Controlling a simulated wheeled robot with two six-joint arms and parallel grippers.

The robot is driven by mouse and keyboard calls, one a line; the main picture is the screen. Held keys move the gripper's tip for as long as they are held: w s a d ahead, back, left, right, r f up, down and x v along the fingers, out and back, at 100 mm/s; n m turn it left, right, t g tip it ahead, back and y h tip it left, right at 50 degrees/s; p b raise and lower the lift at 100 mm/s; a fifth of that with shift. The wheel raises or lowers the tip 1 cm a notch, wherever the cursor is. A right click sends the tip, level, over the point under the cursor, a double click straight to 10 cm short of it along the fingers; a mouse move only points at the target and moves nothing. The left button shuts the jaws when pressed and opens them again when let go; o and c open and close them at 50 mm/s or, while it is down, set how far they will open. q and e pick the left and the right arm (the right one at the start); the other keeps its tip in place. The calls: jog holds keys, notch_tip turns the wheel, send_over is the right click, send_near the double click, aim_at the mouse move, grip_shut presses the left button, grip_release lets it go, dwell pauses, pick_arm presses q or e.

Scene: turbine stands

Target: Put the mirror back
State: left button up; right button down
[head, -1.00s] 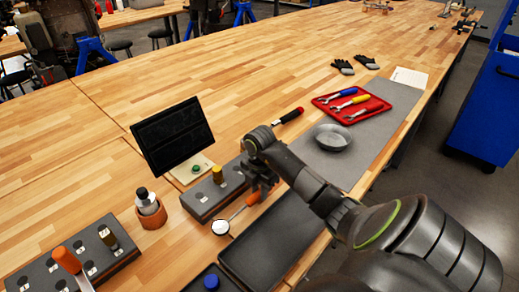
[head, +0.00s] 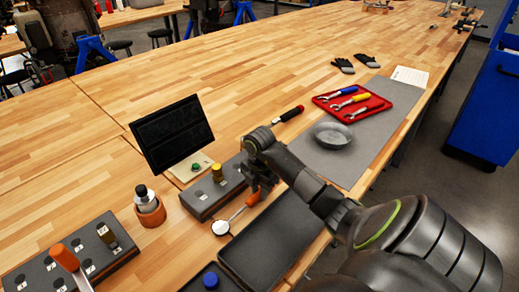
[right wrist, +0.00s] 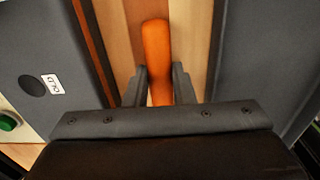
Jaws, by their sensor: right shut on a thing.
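The mirror is a small round white-faced disc (head: 221,227) on a thin stem with an orange handle (head: 254,198). It lies on the wood between a dark slotted block and a black tray. My right gripper (head: 263,185) is over the handle end, pointing down. In the right wrist view the orange handle (right wrist: 156,55) runs between the two fingers (right wrist: 159,84), which are shut on it. The mirror's disc is out of that view. My left gripper is not in view.
The dark block (head: 193,201) with a yellow-topped piece is left of the mirror. The black tray (head: 262,252) is on its right. Another block (head: 40,274) holds an orange-handled tool. A bottle (head: 146,199), a screen (head: 172,133) and a metal bowl (head: 333,135) stand nearby.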

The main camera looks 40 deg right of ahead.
jog(key=c, duration=1)
grip_release()
jog(key=shift+r, duration=0.1)
notch_tip(320, 180, up, 7)
jog(key=p, duration=0.5)
jog(key=shift+p, duration=0.35)
jog(key=shift+s+f, duration=0.1)
jog(key=shift+f, duration=0.1)
